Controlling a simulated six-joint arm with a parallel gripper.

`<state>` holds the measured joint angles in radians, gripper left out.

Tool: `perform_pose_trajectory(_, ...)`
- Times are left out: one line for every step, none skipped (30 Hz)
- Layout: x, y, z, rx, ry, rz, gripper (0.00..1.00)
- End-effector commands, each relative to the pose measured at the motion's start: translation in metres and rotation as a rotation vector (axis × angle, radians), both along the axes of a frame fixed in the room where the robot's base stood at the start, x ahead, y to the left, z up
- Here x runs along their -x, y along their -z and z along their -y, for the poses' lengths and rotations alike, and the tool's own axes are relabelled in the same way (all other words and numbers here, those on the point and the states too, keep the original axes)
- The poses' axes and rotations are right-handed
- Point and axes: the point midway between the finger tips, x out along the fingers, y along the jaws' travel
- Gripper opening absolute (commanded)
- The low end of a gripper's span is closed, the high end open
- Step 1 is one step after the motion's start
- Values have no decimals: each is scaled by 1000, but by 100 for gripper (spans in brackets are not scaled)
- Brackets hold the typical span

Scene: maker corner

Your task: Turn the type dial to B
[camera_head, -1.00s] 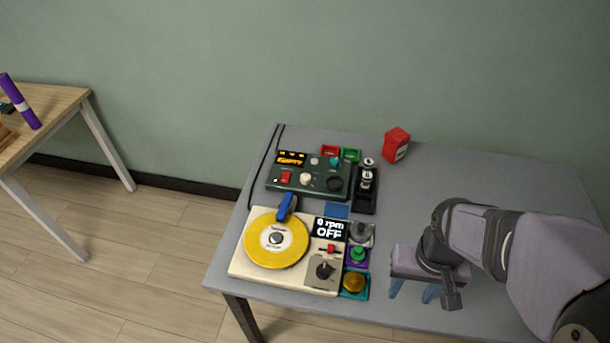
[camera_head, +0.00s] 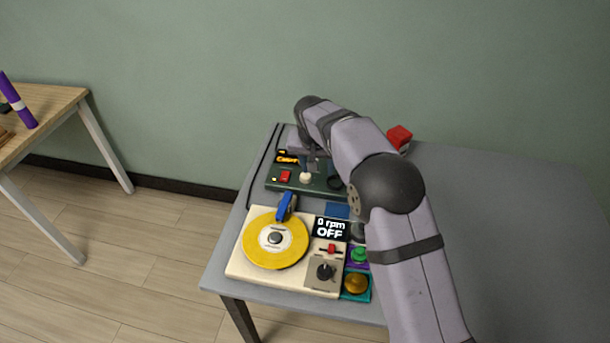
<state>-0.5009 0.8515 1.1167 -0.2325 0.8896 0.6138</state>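The dark green control box (camera_head: 280,187) lies at the back left of the grey table. It carries an orange-lit display (camera_head: 287,159), a red switch (camera_head: 286,176), a pale knob (camera_head: 306,178) and a dark round dial (camera_head: 335,182) partly behind my arm. Its lettering is too small to read, so I cannot tell which control is the type dial. My gripper (camera_head: 311,164) points down over the box, just behind the pale knob. I cannot tell whether it touches anything. My arm hides the right end of the box, and the finger gap is unclear.
A cream turntable unit (camera_head: 236,268) with a yellow disc (camera_head: 262,252) and a screen reading "0 rpm OFF" (camera_head: 330,228) stands in front. Coloured trays with knobs, including a gold one (camera_head: 356,283), line its right. A red box (camera_head: 399,137) stands behind my arm. The table's right side is clear.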

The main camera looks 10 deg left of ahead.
Motion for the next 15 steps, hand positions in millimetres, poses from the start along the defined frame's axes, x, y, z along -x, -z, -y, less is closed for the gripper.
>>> perform_pose_trajectory(-4,6,-14,-4,-3,11,45)
perform_pose_trajectory(-6,7,-20,-7,-2,19,45)
perform_pose_trajectory(-9,9,-26,-11,-1,26,45)
perform_pose_trajectory(-10,10,-31,-13,0,32,45)
perform_pose_trajectory(-11,11,-35,-14,0,36,45)
perform_pose_trajectory(-12,12,-39,-18,1,41,45)
perform_pose_trajectory(-13,12,-40,-19,2,43,45)
perform_pose_trajectory(-13,12,-42,-20,3,45,45)
perform_pose_trajectory(-14,13,-44,-21,3,47,45)
perform_pose_trajectory(-14,13,-44,-21,4,47,45)
perform_pose_trajectory(-14,13,-44,-21,4,48,45)
perform_pose_trajectory(-14,13,-44,-21,4,48,45)
perform_pose_trajectory(-14,13,-44,-21,4,47,45)
perform_pose_trajectory(-15,14,-44,-21,4,47,45)
perform_pose_trajectory(-15,15,-44,-21,4,47,45)
